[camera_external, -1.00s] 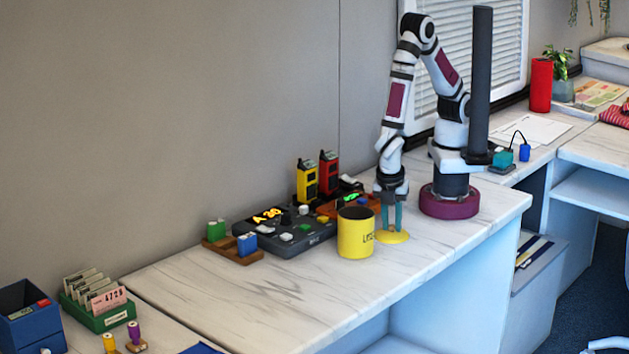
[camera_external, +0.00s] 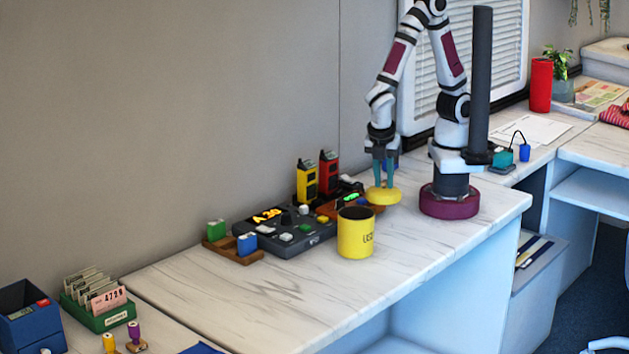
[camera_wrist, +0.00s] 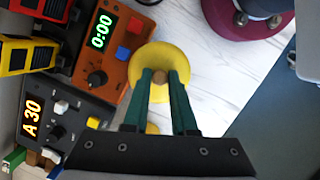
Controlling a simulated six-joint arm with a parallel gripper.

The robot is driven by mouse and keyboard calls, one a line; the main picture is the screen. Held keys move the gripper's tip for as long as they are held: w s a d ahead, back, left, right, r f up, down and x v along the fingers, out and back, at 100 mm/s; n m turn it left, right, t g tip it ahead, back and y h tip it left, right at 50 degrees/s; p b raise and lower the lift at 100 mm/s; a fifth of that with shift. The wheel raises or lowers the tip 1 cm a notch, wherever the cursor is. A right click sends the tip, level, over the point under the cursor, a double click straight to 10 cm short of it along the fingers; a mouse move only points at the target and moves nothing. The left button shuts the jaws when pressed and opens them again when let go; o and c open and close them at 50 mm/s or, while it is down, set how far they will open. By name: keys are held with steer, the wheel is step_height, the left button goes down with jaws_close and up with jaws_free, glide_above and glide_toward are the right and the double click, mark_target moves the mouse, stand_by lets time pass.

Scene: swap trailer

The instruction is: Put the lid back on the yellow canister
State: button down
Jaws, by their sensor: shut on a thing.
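In the wrist view only a small bit of yellow (camera_wrist: 152,129) shows between the fingers, perhaps the canister. My gripper (camera_external: 382,180) is shut on the yellow lid (camera_external: 383,196) and holds it above the counter, behind and slightly right of the canister, apart from it. In the wrist view the round lid (camera_wrist: 160,58) hangs at my gripper's fingertips (camera_wrist: 159,76), gripped by a brown knob in its middle.
An orange timer (camera_wrist: 115,50) and a dark device (camera_external: 290,234) with lit digits lie left of the canister. Yellow (camera_external: 307,181) and red (camera_external: 328,172) handsets stand behind. A wooden holder (camera_external: 233,250) holds green and blue blocks. The counter in front is clear.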

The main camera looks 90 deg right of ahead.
steer(key=d+r, duration=0.1)
steer(key=w+d+r, duration=0.1)
steer(key=d, duration=0.1)
steer(key=shift+d+r, duration=0.25)
steer(key=w+a, duration=0.1)
steer(key=w+a+r, duration=0.1)
steer(key=w+a, duration=0.1)
steer(key=shift+a+r, duration=0.1)
steer(key=shift+r, duration=0.15)
steer(key=w+a+r, duration=0.2)
steer(key=a, duration=0.6)
steer(key=w+a+r, duration=0.2)
steer(key=w+a, duration=0.1)
steer(key=a, duration=0.4)
steer(key=shift+n, duration=0.3)
steer(key=shift+s+a+f, duration=0.1)
steer(key=shift+f, duration=1.4)
steer(key=shift+s+a+f, duration=0.1)
steer(key=shift+f, duration=1.35)
steer(key=shift+f, duration=0.15)
steer(key=c, duration=0.6)
jaws_free()
steer(key=shift+c, duration=0.2)
steer(key=shift+o, duration=0.2)
